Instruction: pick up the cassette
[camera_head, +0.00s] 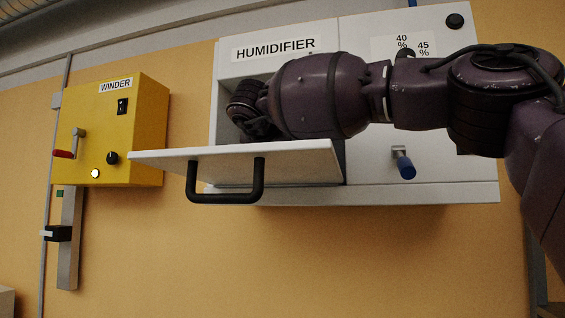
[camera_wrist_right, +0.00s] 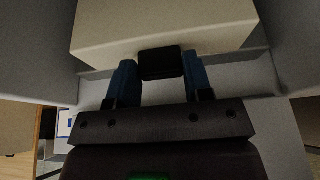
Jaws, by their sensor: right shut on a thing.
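The cassette (camera_wrist_right: 165,24) is a pale beige box at the top of the right wrist view, inside the humidifier's open compartment. It has a black grip block (camera_wrist_right: 161,63) on its near face. My right gripper (camera_wrist_right: 160,67) is shut on this block, one blue finger on each side. In the head view my right arm reaches from the right into the humidifier (camera_head: 362,175). The right gripper is mostly hidden there behind the flap and wrist, as is the cassette. My left gripper is in neither view.
The humidifier's white flap (camera_head: 290,160) is open and juts outward below my wrist, with a black handle (camera_head: 226,200). A blue-tipped lever (camera_head: 405,167) and a dial (camera_head: 404,54) sit right of the opening. The yellow winder box (camera_head: 135,140) hangs at left.

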